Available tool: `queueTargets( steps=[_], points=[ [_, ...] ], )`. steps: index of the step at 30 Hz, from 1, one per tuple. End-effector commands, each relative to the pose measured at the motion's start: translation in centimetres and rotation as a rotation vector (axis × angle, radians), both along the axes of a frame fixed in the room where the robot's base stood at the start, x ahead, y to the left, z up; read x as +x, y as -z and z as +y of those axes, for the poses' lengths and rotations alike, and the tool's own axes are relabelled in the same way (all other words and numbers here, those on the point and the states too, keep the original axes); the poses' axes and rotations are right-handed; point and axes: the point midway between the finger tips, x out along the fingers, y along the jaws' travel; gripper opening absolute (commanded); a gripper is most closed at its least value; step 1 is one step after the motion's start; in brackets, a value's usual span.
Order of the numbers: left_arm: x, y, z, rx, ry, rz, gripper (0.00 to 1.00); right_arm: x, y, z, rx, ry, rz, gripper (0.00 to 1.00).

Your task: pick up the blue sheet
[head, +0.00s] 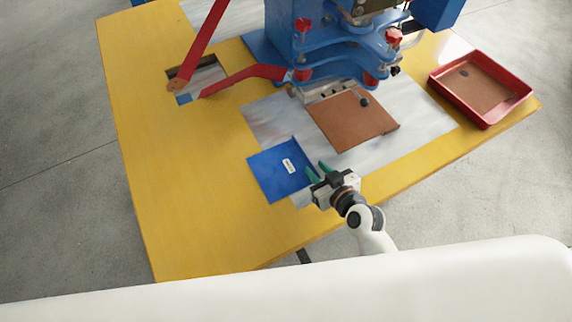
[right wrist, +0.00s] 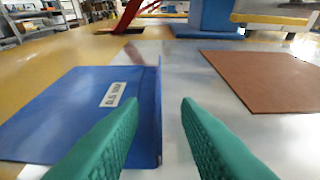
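The blue sheet (head: 270,172) lies flat on the table, partly on the grey metal plate, with a small white label (head: 289,166) on it. In the right wrist view the blue sheet (right wrist: 65,110) fills the left side, and its right edge stands up as a thin lip. My right gripper (head: 316,170) is at the sheet's right edge. In the right wrist view its green fingers (right wrist: 160,104) are open and empty, and the lip shows between them. I cannot tell whether a finger touches the sheet. My left gripper is not in view.
A brown sheet (head: 352,118) lies on the grey plate (head: 425,117) right of the blue one. A blue machine (head: 325,45) with red handles stands behind. A red tray (head: 487,122) holding a brown sheet is at the right edge. The yellow table (head: 200,200) is clear at left.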

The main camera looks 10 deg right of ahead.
Motion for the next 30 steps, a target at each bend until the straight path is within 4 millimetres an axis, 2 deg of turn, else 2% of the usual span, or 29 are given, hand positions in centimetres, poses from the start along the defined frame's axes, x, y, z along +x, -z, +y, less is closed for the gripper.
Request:
queueTargets(
  steps=[3,9,15,25,30],
  points=[
    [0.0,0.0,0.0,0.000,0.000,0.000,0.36,0.6,0.3,0.2,0.001,0.000,0.000,0.30],
    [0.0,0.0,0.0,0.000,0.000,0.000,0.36,0.6,0.3,0.2,0.000,0.000,0.001,0.30],
    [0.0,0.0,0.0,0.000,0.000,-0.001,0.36,0.6,0.3,0.2,0.000,0.000,0.001,0.00],
    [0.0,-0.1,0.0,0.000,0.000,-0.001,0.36,0.6,0.2,0.2,0.000,0.000,0.000,0.00],
    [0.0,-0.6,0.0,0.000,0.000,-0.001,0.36,0.6,-1.8,0.3,0.000,0.000,-0.004,0.00]
  ],
)
